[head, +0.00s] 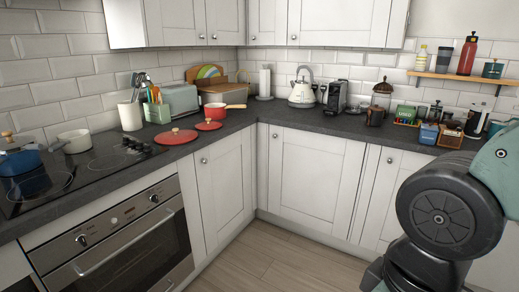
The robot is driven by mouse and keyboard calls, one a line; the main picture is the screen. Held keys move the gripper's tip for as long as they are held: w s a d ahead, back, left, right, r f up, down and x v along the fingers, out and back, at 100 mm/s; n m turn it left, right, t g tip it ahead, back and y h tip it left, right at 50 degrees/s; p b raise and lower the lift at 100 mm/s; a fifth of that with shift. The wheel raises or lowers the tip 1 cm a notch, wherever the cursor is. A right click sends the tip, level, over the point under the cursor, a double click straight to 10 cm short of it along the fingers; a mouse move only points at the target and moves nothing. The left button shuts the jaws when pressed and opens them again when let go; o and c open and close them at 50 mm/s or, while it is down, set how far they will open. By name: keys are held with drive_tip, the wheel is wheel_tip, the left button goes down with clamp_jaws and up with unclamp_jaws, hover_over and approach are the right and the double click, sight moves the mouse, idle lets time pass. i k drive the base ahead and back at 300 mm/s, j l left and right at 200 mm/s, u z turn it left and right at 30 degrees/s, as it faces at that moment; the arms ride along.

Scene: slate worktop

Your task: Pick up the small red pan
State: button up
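The small red pan (214,112) stands on the slate worktop near the inner corner, beyond two round red lids. Its light wooden handle points right. One red lid (208,125) lies just in front of the pan, and a larger red lid (176,137) lies nearer the hob. My arm shows large at the right edge, far from the pan. My gripper is outside the picture.
A hob (88,163) with a white pot (75,141) and a blue pot (18,160) is further left. A kettle (302,94) stands right. Worktop (262,112) right of the pan is clear.

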sight(214, 111)
drive_tip(key=i+u, duration=0.1)
drive_tip(key=i, duration=0.55)
drive_tip(key=i+l+u, duration=0.1)
drive_tip(key=i, duration=0.55)
drive_tip(key=i+l+u, duration=0.1)
drive_tip(key=i, duration=0.55)
drive_tip(key=i+l+u, duration=0.2)
drive_tip(key=i+u, duration=0.15)
drive_tip(key=i, duration=0.15)
drive_tip(key=i+l+u, duration=0.75)
drive_tip(key=i+l, duration=0.4)
drive_tip(key=i, duration=0.15)
